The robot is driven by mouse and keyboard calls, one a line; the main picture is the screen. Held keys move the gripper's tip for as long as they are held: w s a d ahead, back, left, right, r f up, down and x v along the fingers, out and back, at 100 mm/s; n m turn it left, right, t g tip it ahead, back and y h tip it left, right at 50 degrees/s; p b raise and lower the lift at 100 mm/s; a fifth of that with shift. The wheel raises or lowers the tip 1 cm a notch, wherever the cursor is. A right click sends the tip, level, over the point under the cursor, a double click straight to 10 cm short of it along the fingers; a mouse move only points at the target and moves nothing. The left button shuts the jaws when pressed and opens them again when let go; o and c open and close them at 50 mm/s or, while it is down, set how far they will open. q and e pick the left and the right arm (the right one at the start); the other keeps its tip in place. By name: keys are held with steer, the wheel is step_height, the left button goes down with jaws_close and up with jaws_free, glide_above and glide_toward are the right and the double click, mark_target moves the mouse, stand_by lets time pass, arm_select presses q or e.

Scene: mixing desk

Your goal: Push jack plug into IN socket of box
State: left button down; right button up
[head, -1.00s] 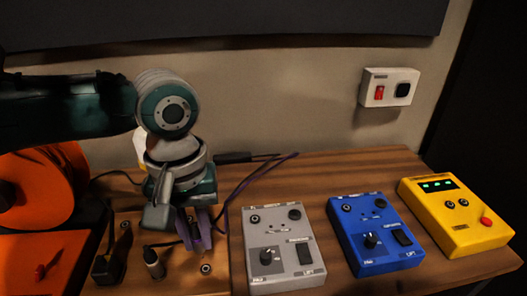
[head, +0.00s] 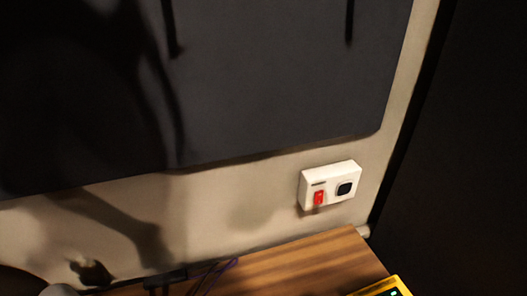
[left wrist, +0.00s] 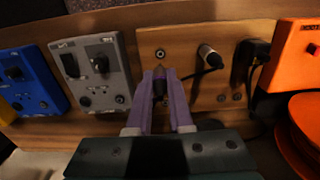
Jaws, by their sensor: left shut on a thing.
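In the left wrist view, my left gripper (left wrist: 162,78) has purple fingers shut on a dark jack plug (left wrist: 160,89), over a wooden board. The plug's tip is hard to make out. A grey box (left wrist: 93,70) with a knob, a switch and round sockets lies to the left of the gripper, apart from it. A blue box (left wrist: 30,85) lies further left. The socket labels are too small to read, so I cannot tell which socket is IN. The head view shows neither the gripper nor these two boxes. My right gripper is in neither view.
The wooden board (left wrist: 203,98) has a round hole (left wrist: 160,54), a standing plug (left wrist: 209,57) and a black angled plug (left wrist: 250,60). An orange box (left wrist: 295,55) is at the right. The head view shows a wall box (head: 330,185), a yellow box (head: 385,288) and bare desk (head: 310,262).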

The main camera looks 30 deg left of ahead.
arm_select(q)
step_height(320, 180, up, 7)
steer(key=p, duration=0.5)
steer(key=shift+w+d+r+p, duration=0.15)
steer(key=shift+p, duration=0.2)
steer(key=w+d+r+b, duration=0.1)
steer(key=w+d+b, duration=0.35)
steer(key=w, duration=0.45)
steer(key=w+d+r+b, duration=0.1)
steer(key=w+d+b, duration=0.3)
steer(key=w, duration=0.5)
steer(key=w+d+r+b, duration=0.1)
steer(key=w+d+b, duration=0.1)
steer(key=w+b, duration=0.6)
steer(key=f+b, duration=0.1)
steer(key=f, duration=0.3)
steer(key=f+b, duration=0.2)
steer(key=f, duration=0.2)
steer(key=w+f+b, duration=0.1)
steer(key=f+b, duration=0.1)
steer(key=f, duration=0.2)
steer(key=shift+w+f, duration=0.1)
steer(key=shift+f, duration=0.2)
steer(key=shift+f+b, duration=0.1)
steer(key=shift+b, duration=0.2)
steer(key=shift+f, duration=0.55)
steer(key=shift+d+p, duration=0.1)
steer(key=shift+p, duration=0.35)
